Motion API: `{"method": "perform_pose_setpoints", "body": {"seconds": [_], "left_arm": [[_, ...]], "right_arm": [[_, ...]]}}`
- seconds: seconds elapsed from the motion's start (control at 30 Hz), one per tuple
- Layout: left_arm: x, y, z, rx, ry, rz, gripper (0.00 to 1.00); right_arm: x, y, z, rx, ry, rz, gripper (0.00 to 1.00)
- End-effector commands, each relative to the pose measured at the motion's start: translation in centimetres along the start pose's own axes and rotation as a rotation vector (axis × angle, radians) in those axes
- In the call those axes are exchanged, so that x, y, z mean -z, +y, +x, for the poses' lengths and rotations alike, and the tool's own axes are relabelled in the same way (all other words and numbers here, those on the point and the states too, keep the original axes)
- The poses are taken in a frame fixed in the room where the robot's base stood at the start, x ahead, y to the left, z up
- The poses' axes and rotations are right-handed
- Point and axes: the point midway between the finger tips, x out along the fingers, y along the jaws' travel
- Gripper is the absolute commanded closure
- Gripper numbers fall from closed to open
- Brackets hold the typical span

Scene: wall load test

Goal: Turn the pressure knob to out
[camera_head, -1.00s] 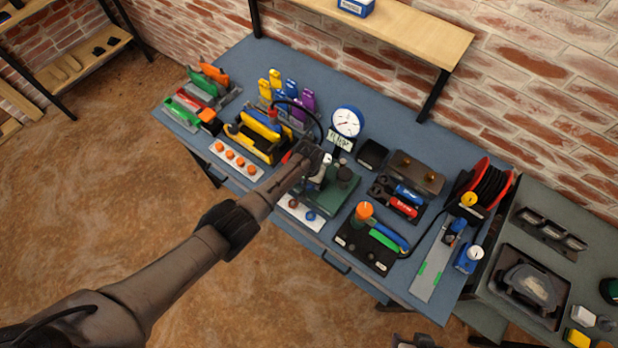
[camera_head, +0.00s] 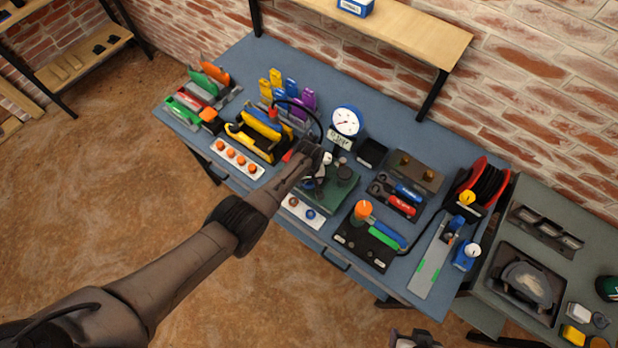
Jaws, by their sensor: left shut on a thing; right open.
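A round white pressure gauge with a blue rim (camera_head: 346,121) stands at the back of the bench, with a small label plate (camera_head: 340,140) below it. In front is a device on a green base (camera_head: 340,190) with a dark round part (camera_head: 344,175) on it. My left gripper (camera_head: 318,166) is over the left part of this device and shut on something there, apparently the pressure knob. The gripper hides the knob, so its setting cannot be read. My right gripper (camera_head: 413,340) shows only in part at the bottom edge, open, away from the device.
A yellow-black holder (camera_head: 252,140) and orange-button strip (camera_head: 237,158) lie left of my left gripper. A black tray (camera_head: 368,240), screwdrivers and a red reel (camera_head: 484,185) lie to the right. A shelf overhangs behind.

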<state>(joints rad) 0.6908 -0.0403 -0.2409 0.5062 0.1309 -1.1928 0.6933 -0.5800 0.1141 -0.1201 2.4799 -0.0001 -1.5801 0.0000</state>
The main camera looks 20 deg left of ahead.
Motion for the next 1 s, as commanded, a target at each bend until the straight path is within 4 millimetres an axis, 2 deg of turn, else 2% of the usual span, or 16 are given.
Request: {"method": "perform_pose_setpoints", "body": {"seconds": [0.4, 0.43, 0.67, 1.0], "left_arm": [[0.06, 0.09, -0.12, -0.003, 0.001, -0.008, 0.63], [0.06, 0.09, -0.12, -0.003, 0.001, -0.008, 0.37], [0.04, 0.05, -0.07, -0.002, 0.001, -0.007, 0.15], [0.04, 0.01, -0.6, -0.002, 0.001, -0.006, 0.14]], "right_arm": [[-0.05, 0.24, -0.03, -0.006, -0.001, -0.008, 0.37], [-0.05, 0.26, -0.03, -0.007, -0.001, -0.009, 0.37], [-0.07, 0.3, -0.02, -0.008, -0.002, -0.01, 0.37], [0.09, 0.18, -0.42, -0.004, -0.001, -0.006, 0.37]]}}
